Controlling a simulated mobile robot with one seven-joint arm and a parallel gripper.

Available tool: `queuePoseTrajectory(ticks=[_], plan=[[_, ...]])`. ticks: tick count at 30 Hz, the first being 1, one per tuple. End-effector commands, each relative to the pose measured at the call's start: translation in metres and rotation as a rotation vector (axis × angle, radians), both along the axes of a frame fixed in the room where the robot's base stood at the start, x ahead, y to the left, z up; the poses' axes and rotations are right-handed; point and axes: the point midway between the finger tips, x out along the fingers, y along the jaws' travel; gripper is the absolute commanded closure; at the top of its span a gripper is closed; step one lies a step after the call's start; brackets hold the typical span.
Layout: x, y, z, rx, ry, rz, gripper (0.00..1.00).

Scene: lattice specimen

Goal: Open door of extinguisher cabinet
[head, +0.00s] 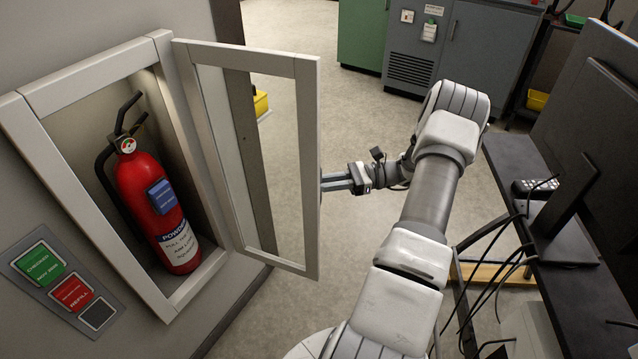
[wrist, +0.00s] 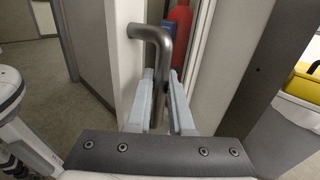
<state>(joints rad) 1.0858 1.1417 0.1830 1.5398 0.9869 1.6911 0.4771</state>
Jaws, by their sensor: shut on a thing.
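The extinguisher cabinet (head: 55,150) is set in the wall at the left, and its glazed, white-framed door (head: 307,170) stands swung wide open on its right side. A red fire extinguisher (head: 150,195) stands inside; a strip of it shows in the wrist view (wrist: 178,40). My gripper (head: 335,182) is at the free edge of the door, partly hidden behind it in the head view. In the wrist view my gripper (wrist: 160,105) has its fingers on either side of the grey bar handle (wrist: 157,50), shut on it.
A sign panel (head: 68,288) is on the wall below the cabinet. A black desk (head: 540,190) with a monitor and loose cables is at the right. Grey and green cabinets (head: 410,60) stand at the back.

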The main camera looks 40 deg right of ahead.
Motion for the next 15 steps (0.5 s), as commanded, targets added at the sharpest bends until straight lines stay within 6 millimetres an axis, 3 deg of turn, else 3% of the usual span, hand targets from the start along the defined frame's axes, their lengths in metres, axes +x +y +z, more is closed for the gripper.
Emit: queuePoseTrajectory(ticks=[5, 6, 10, 11, 15], plan=[[-0.0001, 0.0004, -0.0003, 0.000, 0.001, 0.001, 1.00], [-0.0001, 0.0004, -0.0003, 0.000, 0.001, 0.001, 0.79], [-0.0002, 0.0003, -0.0003, 0.000, 0.001, 0.001, 0.55], [-0.0002, 0.0003, -0.0003, 0.000, 0.001, 0.001, 0.50], [-0.0002, 0.0002, -0.0003, 0.000, 0.001, 0.001, 0.50]])
